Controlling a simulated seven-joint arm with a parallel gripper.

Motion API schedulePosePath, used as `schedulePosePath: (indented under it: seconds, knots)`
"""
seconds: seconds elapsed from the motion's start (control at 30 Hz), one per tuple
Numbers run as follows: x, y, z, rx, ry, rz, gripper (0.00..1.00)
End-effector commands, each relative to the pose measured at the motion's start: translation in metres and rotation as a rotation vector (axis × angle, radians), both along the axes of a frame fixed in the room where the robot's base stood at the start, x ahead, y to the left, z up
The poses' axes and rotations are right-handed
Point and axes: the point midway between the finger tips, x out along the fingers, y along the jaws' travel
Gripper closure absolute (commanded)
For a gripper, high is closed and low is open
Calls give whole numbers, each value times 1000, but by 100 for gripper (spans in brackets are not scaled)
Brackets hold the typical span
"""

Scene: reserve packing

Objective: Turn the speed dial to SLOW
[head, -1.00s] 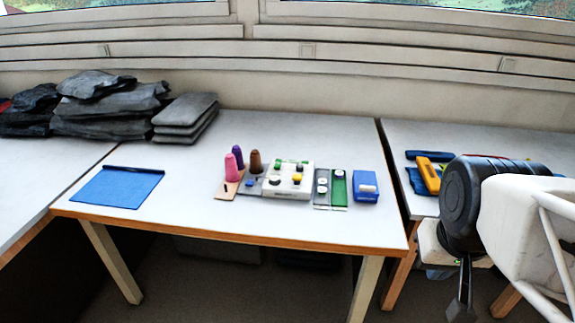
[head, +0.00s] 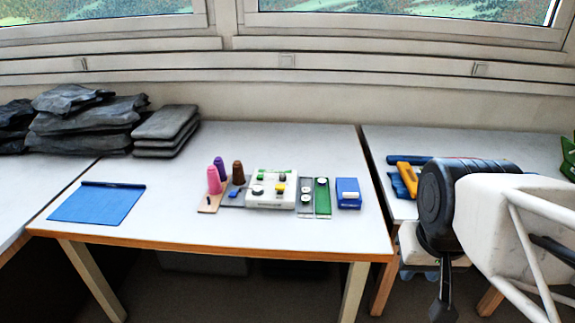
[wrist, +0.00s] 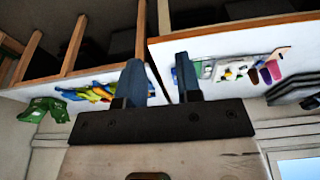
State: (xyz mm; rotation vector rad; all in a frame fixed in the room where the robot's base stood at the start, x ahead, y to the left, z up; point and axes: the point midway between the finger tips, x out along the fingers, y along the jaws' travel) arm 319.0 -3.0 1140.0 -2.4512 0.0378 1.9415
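A white control box (head: 271,189) with a few small knobs and coloured buttons sits in the middle of the front table. A light round knob (head: 257,190) is on its left part and a yellow one beside it; any lettering is too small to read, so I cannot tell which is the speed dial. The control box also shows in the wrist view (wrist: 233,72). My gripper (wrist: 158,80) has two fingers apart with nothing between them. My arm is at the right of the head view, away from the control box.
Pink, purple and brown cones stand left of the box. A green panel (head: 322,197) and a blue box (head: 348,193) are to its right. A blue mat (head: 97,204) lies at left, dark folded bags (head: 166,131) behind. Tools lie on the right table (head: 465,142) across a gap.

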Motion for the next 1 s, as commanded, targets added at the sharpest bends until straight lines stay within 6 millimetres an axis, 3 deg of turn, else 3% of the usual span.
schedulePosePath:
  seconds: [0.03, 0.17, 0.37, 1.0]
  knots:
    - [3, 0, 1, 1, 1, -5, 60]
    - [17, 2, 6, 9, 7, -28, 42]
    - [53, 8, 19, 26, 19, -92, 42]
    - [198, 39, 43, 85, 64, -344, 42]
